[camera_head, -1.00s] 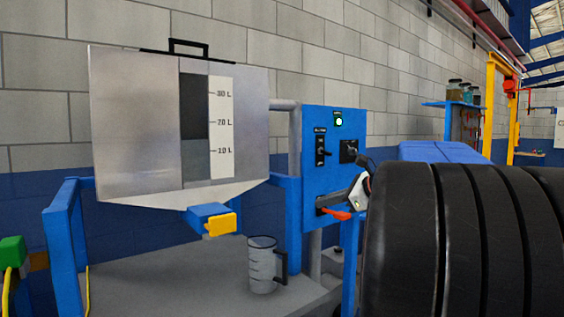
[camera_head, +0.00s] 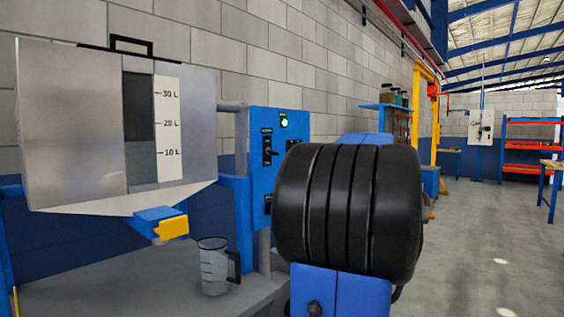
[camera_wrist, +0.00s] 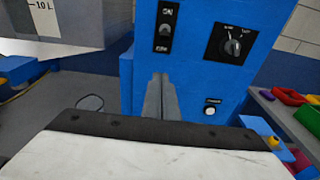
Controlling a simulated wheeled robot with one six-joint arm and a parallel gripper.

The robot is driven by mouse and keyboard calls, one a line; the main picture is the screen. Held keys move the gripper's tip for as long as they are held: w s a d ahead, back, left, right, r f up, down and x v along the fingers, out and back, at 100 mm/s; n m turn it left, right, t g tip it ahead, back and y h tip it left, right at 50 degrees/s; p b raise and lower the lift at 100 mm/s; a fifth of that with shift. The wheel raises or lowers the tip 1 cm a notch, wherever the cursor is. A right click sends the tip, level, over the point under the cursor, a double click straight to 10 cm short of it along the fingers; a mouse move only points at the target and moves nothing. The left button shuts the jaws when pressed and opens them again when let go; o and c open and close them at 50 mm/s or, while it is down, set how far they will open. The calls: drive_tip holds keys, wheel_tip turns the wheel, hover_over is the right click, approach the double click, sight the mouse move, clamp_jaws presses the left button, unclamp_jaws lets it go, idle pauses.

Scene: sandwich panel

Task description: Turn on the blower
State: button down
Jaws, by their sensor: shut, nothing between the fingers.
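The blue control panel (camera_head: 258,190) stands right of the grey tank in the head view, with a lit green lamp (camera_head: 283,121). A black switch (camera_head: 267,150) sits on its left side, and it also shows in the wrist view (camera_wrist: 165,29) between on and off labels; I cannot tell its position. A rotary knob (camera_wrist: 232,46) and a white button (camera_wrist: 209,111) are right of it in the wrist view. No label reads as blower. My gripper (camera_wrist: 160,78) is shut and empty, in front of the panel below the switch. The head view does not show it.
The grey tank (camera_head: 70,130) has a litre scale and a yellow-handled valve (camera_head: 172,227). Coloured bins (camera_wrist: 307,117) lie right of the panel. A black ribbed body hides the panel's right part in the head view.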

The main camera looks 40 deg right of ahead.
sight(277, 154)
drive_tip(key=shift+w, duration=0.1)
drive_tip(key=w+f, duration=0.1)
drive_tip(key=w, duration=0.8)
drive_tip(key=shift+s+a+r, duration=0.1)
drive_tip(key=shift+a+r, duration=0.1)
drive_tip(key=shift+r, duration=0.75)
drive_tip(key=shift+a+r, duration=0.2)
drive_tip(key=shift+r, duration=0.7)
drive_tip(key=shift+r, duration=0.1)
drive_tip(key=r+g, duration=0.2)
drive_tip(key=shift+s+g, duration=0.25)
drive_tip(key=shift+g, duration=0.15)
drive_tip(key=shift+r, duration=0.25)
